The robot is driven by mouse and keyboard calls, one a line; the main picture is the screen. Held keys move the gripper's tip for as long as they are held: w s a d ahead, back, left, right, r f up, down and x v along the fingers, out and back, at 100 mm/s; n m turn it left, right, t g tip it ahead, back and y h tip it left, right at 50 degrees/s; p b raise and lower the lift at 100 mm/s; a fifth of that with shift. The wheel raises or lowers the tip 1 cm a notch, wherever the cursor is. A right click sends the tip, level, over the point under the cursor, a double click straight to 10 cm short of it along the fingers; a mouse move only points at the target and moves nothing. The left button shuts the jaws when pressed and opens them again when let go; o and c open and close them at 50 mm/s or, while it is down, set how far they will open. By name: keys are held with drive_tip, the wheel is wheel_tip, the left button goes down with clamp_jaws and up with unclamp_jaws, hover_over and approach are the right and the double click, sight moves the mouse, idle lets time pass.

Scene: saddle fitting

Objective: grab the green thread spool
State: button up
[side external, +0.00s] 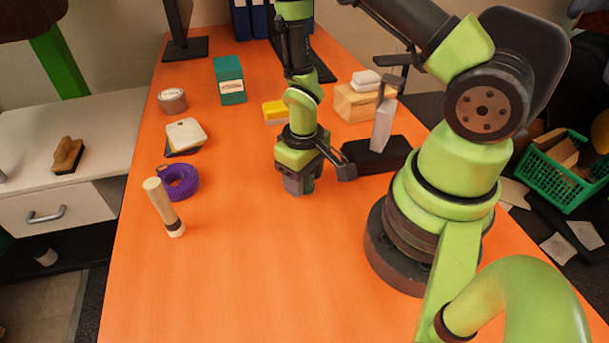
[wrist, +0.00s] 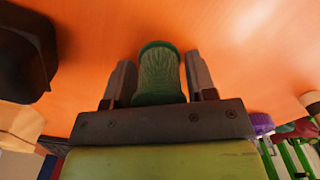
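The green thread spool (wrist: 160,75) shows in the wrist view, between the two fingers of my gripper (wrist: 161,82). One finger is on each side of it, very close to its wound thread. I cannot tell whether both fingers touch it. In the side view my gripper (side external: 298,185) points down, low over the middle of the orange table, and the spool is not visible there.
A yellow sponge-like block (side external: 275,111) is behind the gripper. A purple roll (side external: 181,182) and a beige-topped cylinder (side external: 163,205) stand left. The front table is clear.

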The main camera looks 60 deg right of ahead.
drive_tip(key=c, duration=0.5)
